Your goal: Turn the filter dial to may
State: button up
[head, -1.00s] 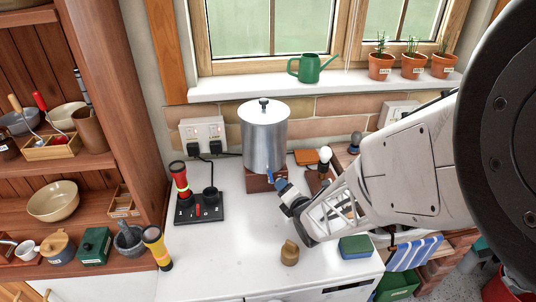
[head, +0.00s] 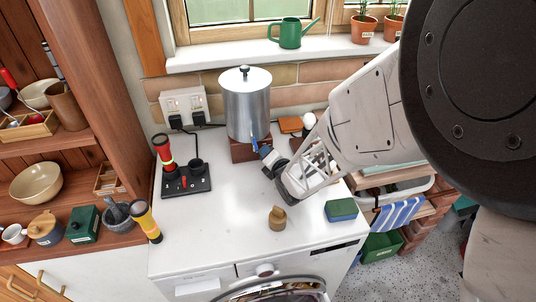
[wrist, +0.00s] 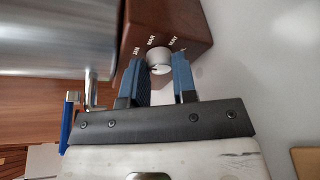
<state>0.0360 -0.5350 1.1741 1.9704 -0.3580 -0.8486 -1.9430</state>
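The filter dial (wrist: 159,58) is a small pale round knob on the face of a dark brown block (wrist: 188,22). White month labels arc above it; I read JAN, MAR and MAY (wrist: 174,42), with MAY at its upper right. Where the knob points is unclear. My gripper (wrist: 160,66) has its two blue fingers apart, one on each side of the knob; whether they touch it I cannot tell. In the head view my gripper (head: 266,155) is by the brown block (head: 245,150) under the steel filter (head: 246,105), and the dial is hidden.
A blue-handled tap (wrist: 67,122) hangs left of my gripper.

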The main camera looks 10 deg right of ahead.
jog(key=shift+c, duration=0.7)
jog(key=shift+f+m+t+y, duration=0.15)
jog(key=shift+m+t+y, duration=0.35)
jog(key=shift+m, duration=1.4)
jog(key=o, duration=0.9)
